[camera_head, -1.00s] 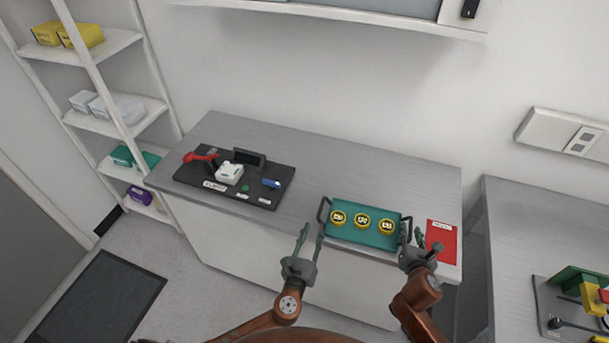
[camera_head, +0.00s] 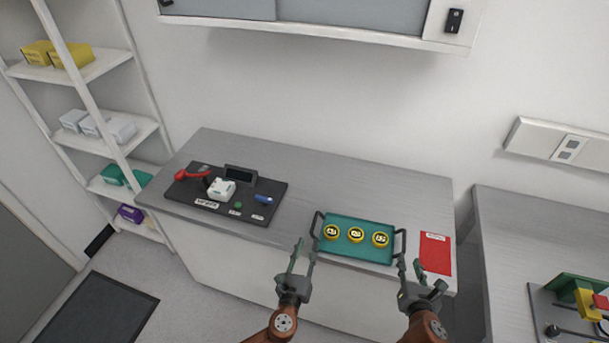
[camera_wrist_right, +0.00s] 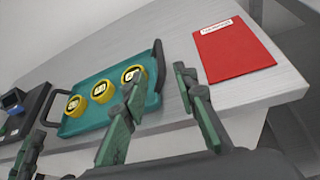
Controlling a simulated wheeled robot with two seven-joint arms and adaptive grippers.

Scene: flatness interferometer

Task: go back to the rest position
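My left gripper (camera_head: 304,254) is open and empty, in front of the bench's front edge, just left of the teal tray in the head view. My right gripper (camera_head: 428,276) is open and empty, in front of the tray's right end and the red sheet. Its two parted fingers also show in the right wrist view (camera_wrist_right: 160,82), with nothing between them. The teal tray (camera_head: 342,251) rests on the bench with three yellow round pieces (camera_head: 356,235) in a row on it. Both grippers are apart from the tray's dark handles.
The grey bench (camera_head: 330,190) carries a black board (camera_head: 187,191) with a white device and red part at left, and a red sheet (camera_head: 435,254) at right. A second table (camera_head: 540,235) with a colored fixture stands right. Shelves (camera_head: 85,72) stand left; a wall cabinet hangs above.

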